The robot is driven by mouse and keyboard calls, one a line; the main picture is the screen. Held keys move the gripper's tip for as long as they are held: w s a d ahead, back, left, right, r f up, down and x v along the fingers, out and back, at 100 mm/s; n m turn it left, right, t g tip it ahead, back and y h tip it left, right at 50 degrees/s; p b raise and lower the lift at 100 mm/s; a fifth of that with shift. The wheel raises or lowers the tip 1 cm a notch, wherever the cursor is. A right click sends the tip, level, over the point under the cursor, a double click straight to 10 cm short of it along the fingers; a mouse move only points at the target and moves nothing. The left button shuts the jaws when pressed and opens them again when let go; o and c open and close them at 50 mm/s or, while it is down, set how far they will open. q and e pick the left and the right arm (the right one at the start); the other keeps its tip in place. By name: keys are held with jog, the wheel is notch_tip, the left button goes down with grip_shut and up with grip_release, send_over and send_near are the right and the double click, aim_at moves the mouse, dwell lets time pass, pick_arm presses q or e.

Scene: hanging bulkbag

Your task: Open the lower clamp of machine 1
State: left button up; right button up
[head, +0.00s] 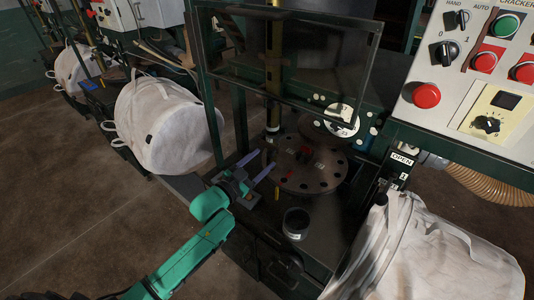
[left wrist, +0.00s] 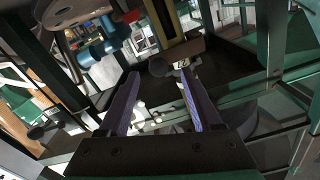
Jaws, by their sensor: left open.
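My left gripper (head: 264,160) is open over the dark machine table, its two purple fingers pointing to the round plate with holes (head: 310,165). In the left wrist view the open fingers (left wrist: 158,76) have a dull brown cylindrical bar (left wrist: 178,55) just beyond their tips, with a small white label beside it. The gap between the fingers looks empty. I cannot tell whether the bar belongs to the lower clamp. An OPEN label (head: 402,159) is on the machine's right side, above a white bag (head: 425,255). I cannot clearly make out the lower clamp or the machine's number. My right gripper is out of view.
A framed clear panel (head: 290,60) stands above the table. A dark cup-like part (head: 296,223) is at the table's front. A control panel (head: 475,80) with red and green buttons is at right. More white bags (head: 165,125) hang at left. Brown floor at left front is clear.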

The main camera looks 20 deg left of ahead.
aim_at(270, 155)
pick_arm(q)
jog(key=x, duration=0.3)
jog(key=shift+w+d+r, duration=0.1)
jog(key=shift+w+d, duration=0.05)
jog(key=shift+d, duration=0.1)
grip_shut()
dwell(1.1)
